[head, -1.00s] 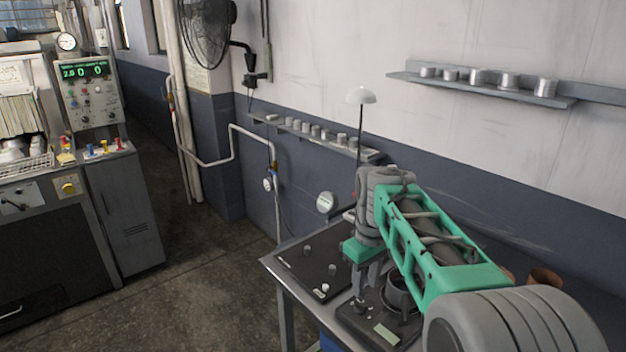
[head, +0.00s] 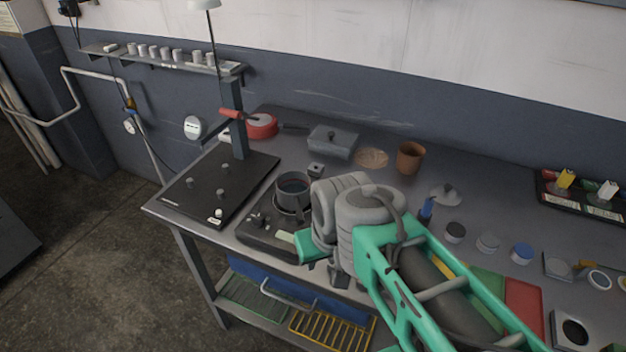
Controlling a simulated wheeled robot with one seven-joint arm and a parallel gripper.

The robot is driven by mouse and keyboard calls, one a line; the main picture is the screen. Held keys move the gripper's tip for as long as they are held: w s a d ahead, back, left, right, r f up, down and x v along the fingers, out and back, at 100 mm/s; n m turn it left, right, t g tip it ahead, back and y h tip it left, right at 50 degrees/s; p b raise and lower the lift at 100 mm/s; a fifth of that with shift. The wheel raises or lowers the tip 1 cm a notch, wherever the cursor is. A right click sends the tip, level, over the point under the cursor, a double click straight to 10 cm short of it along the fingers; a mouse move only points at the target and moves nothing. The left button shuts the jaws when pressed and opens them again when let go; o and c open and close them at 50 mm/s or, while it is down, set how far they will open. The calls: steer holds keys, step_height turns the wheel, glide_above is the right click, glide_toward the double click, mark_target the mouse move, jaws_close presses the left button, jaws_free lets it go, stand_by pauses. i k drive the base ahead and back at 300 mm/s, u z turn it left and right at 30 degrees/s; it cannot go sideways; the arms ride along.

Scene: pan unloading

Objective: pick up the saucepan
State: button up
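A dark round saucepan (head: 293,187) stands upright on a black hot plate (head: 257,238) near the table's front edge. A red pan (head: 261,125) with a dark handle lies at the back.
A black stand (head: 220,185) with a post and lamp is left of the hot plate. A grey lidded dish (head: 333,141), a brown pot (head: 410,157) and a lid (head: 446,194) stand behind my arm. Jars, a coloured mat and a parts tray (head: 590,195) fill the right side.

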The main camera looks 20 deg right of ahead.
mark_target(292, 188)
steer(key=z, duration=2.1)
steer(key=k, duration=1.8)
steer(key=u, duration=1.8)
steer(key=i, duration=1)
